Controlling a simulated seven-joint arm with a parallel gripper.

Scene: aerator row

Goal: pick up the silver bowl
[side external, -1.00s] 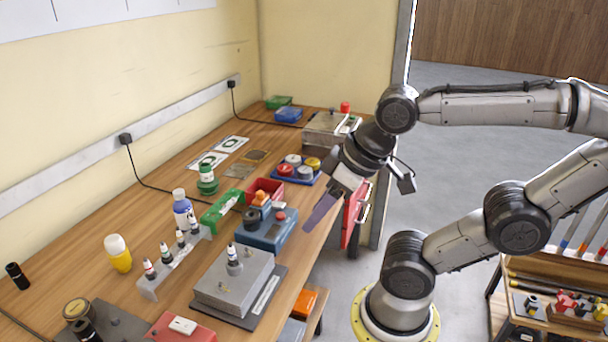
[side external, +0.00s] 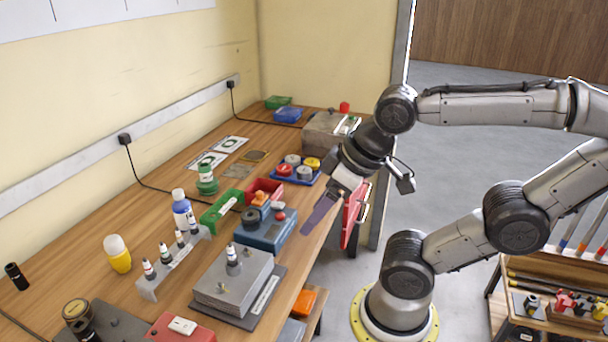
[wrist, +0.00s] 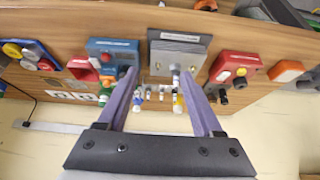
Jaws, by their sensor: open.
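I cannot make out a silver bowl in either view. My gripper (side external: 320,213) hangs over the right edge of the bench, close to the blue box, with its purple fingers pointing down and left. In the wrist view my gripper (wrist: 161,76) is open, with its two fingers spread apart and nothing held between them. The grey metal block (wrist: 178,57) shows in the gap beyond the fingers.
The wooden bench (side external: 98,213) holds a blue box (side external: 262,236), a grey block (side external: 232,285), a bottle rack (side external: 170,267), a green tray (side external: 221,209) and a blue tray with round pots (side external: 311,177). Bare wood shows along the wall side.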

